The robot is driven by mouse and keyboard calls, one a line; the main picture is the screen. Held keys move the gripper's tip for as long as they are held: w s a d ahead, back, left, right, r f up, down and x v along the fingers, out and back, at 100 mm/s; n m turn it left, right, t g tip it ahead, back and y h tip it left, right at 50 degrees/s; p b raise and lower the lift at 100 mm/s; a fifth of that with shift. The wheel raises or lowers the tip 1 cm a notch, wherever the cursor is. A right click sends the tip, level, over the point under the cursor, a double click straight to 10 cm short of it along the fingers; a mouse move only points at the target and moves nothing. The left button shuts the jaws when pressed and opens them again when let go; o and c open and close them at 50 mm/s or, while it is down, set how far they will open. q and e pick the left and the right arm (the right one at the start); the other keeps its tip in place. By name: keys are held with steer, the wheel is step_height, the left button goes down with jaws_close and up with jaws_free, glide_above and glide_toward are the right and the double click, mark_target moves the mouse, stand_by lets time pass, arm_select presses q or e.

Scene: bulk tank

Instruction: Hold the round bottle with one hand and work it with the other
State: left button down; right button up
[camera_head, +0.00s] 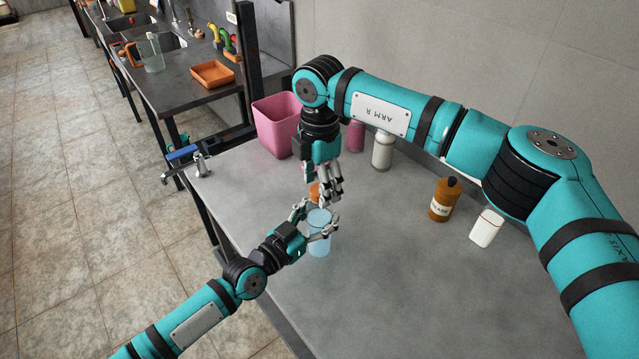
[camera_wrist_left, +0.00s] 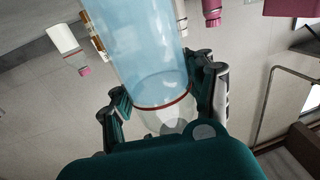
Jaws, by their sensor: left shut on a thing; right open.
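The round bottle (camera_head: 319,243) is a light blue, see-through cylinder near the table's left edge. In the left wrist view its blue body (camera_wrist_left: 150,55) fills the upper middle, with a thin red ring near one end. My left gripper (camera_head: 319,224) is shut on the bottle, with fingers on both sides of it. My right gripper (camera_head: 327,200) is open just above the bottle's top, fingers pointing down. A small orange part (camera_head: 314,190) shows beside the right fingers; I cannot tell whether it belongs to the bottle.
A pink bin (camera_head: 278,125) stands at the table's back left. A pink bottle (camera_head: 355,137), a pale bottle (camera_head: 382,152), a brown labelled bottle (camera_head: 443,200) and a white container (camera_head: 486,228) stand to the right. A metal tap (camera_head: 200,165) is at the left edge. The front table area is clear.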

steer(key=shift+r, duration=1.95)
steer(key=shift+c, duration=0.4)
